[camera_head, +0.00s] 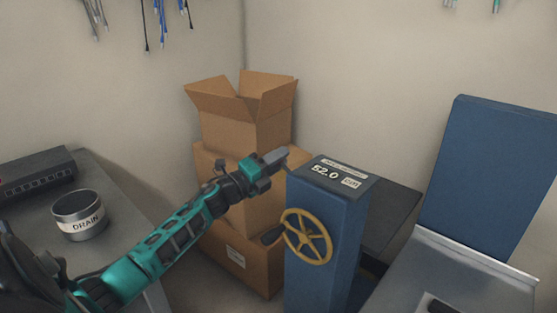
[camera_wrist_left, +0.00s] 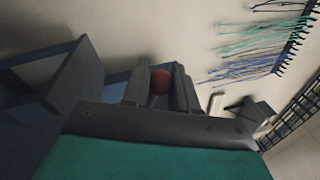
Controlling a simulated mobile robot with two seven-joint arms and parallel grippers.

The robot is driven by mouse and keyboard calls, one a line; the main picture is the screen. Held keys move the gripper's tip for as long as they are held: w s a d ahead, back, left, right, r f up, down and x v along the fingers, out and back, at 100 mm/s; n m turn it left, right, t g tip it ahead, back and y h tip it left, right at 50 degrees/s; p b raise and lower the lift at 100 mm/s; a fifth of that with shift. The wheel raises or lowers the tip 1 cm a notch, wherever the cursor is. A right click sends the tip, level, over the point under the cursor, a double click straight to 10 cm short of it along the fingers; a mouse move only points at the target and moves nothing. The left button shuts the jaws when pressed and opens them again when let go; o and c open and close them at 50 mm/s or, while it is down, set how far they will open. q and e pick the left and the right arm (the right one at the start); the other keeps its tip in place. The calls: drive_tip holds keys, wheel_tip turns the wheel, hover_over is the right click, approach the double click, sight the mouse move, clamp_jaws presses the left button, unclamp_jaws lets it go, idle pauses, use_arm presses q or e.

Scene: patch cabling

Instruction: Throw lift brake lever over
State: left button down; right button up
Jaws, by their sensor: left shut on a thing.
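The blue lift column (camera_head: 325,230) stands right of centre in the head view, with a label reading 52.0 on its top and a yellow handwheel (camera_head: 306,237) on its front. My left gripper (camera_head: 277,156) is at the column's upper left edge, its fingers pointing right. In the left wrist view its two fingers (camera_wrist_left: 161,88) are shut around a red round knob (camera_wrist_left: 160,81), which looks like the end of the brake lever. The fingers hide the knob in the head view, and I cannot make out the lever's shaft. My right gripper is not in view.
Cardboard boxes (camera_head: 243,130) are stacked behind my left arm. A grey table (camera_head: 122,213) at left bears a DRAIN tin (camera_head: 79,216) and a dark switch box (camera_head: 38,173). A blue panel (camera_head: 490,180) and grey surface (camera_head: 455,275) are at right. Cables hang on the wall.

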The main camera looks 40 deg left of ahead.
use_arm(q)
drive_tip(key=c, duration=0.9)
unclamp_jaws()
drive_tip(key=shift+s, duration=0.1)
drive_tip(key=p+v, duration=0.1)
drive_tip(key=v, duration=1.1)
drive_tip(key=shift+s+a+f, duration=0.1)
drive_tip(key=shift+s+f, duration=0.05)
drive_tip(key=shift+s, duration=0.2)
